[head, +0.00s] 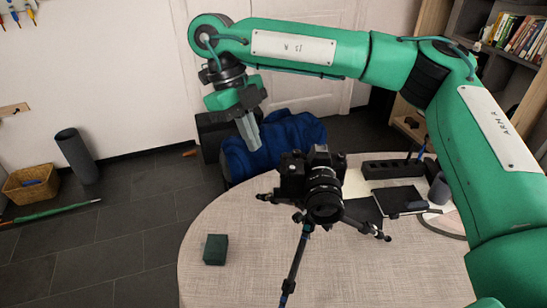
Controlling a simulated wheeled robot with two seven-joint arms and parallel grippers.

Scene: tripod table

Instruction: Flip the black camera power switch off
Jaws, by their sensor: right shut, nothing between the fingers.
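A black camera (292,177) with its lens facing toward me sits on a tripod (296,262) at the round table. Its power switch is too small to make out. My right gripper (252,146) hangs fingers down, to the left of the camera and a little above it in the picture, apart from it. Its grey fingers are shut and empty, in front of a blue cloth on a chair behind the table. My left gripper is not in view.
A dark green box (215,249) lies on the round table (235,285) at the left. A black holder (392,169), a dark notebook (400,201) and a dark cup (439,189) are at the right. A chair with blue cloth (272,145) stands behind. The front left of the table is mostly clear.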

